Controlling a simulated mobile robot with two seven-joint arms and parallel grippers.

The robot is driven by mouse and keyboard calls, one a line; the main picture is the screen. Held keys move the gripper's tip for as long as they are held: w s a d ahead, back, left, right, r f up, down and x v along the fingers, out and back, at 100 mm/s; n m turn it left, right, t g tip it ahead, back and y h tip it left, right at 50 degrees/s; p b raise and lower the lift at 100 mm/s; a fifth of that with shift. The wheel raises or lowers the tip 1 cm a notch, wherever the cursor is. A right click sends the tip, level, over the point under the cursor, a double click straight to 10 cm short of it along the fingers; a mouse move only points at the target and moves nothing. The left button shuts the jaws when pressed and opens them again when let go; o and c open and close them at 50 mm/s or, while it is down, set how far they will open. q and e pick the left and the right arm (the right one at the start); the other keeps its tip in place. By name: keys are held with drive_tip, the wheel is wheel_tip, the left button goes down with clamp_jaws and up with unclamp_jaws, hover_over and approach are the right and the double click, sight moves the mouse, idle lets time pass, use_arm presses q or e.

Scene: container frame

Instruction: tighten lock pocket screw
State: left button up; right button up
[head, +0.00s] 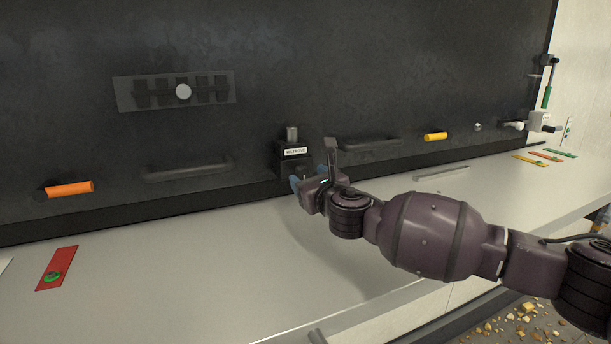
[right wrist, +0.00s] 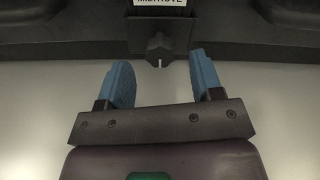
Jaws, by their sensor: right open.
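A dark lock pocket (head: 293,138) with a white label sits low on the black panel in the head view. In the right wrist view, a dark knob-like screw (right wrist: 158,46) with a short white mark hangs below the label (right wrist: 160,2). My right gripper (right wrist: 162,78) is open, with its two blue fingers apart and nothing between them. The screw lies just beyond the fingertips, roughly centred between them. In the head view, my right gripper (head: 311,179) is close in front of the lock pocket and partly hides its lower part. My left gripper is not in view.
The black panel (head: 380,60) carries an orange handle (head: 70,188), a yellow handle (head: 435,136) and dark bar handles (head: 190,169). A pale ledge (head: 180,275) runs below, with a red tag (head: 57,268) at left. The ledge is mostly clear.

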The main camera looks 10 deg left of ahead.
drive_tip(key=shift+x, duration=1.2)
drive_tip(key=c, duration=0.9)
